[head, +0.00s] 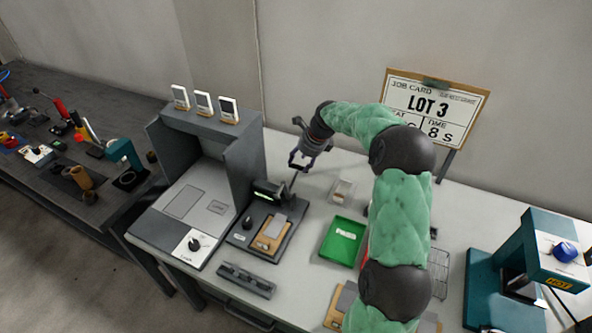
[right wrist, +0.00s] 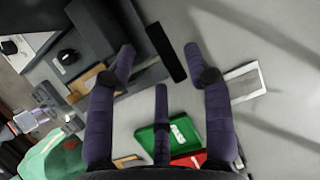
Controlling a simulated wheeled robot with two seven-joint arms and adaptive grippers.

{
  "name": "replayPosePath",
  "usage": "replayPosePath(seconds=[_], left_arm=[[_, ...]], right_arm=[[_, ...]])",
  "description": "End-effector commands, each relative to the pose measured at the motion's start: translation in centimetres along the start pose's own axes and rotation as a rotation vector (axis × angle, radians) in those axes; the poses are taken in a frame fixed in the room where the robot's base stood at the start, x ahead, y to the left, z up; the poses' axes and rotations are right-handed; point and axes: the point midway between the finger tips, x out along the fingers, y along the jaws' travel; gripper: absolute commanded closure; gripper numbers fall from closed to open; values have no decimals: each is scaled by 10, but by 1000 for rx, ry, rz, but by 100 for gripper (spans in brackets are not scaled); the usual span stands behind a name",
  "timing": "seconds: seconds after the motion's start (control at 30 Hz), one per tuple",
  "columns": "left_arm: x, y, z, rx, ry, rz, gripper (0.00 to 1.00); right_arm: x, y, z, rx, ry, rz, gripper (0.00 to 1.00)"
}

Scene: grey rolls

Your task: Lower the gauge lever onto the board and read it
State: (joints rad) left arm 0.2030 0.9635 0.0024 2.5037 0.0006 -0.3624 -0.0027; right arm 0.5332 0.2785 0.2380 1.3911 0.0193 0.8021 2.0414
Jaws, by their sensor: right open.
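The gauge (head: 268,190) is a dark stand with a lit display at the back of a black base. The board (head: 272,231) lies flat on the base, on a tan plate with a grey piece. A thin dark lever (head: 292,182) seems to rise at the stand's right side, near my right gripper (head: 302,160). The right gripper is open above and behind the gauge. In the right wrist view its fingers (right wrist: 158,58) are spread, with a black bar (right wrist: 166,52) between them. I cannot tell whether they touch it. My left gripper is not seen.
A green tray (head: 343,241) lies right of the gauge; a red tray (right wrist: 188,159) is beside it. A grey enclosure (head: 207,150) stands left. A dark strip fixture (head: 246,280) lies in front. A teal hot machine (head: 545,255) and job card (head: 433,105) are at right.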

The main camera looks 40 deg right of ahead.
Motion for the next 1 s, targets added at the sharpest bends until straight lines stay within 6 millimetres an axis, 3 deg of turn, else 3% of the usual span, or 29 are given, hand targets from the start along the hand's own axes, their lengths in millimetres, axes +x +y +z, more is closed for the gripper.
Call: replayPosePath(seconds=[0.1,0.3,0.73,0.77,0.9,0.93,1.0], left_arm=[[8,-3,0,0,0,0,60],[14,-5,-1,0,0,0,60],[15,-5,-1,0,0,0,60],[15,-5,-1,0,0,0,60],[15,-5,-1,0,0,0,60],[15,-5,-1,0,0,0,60],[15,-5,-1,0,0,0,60]], right_arm=[[24,1,-1,-1,1,2,49],[47,0,0,-1,0,1,49],[54,0,0,-1,0,-1,49],[54,0,0,-1,0,0,54],[54,0,0,-1,0,-1,94],[54,0,0,-1,-1,-1,100],[54,0,1,-1,-2,-1,100]])
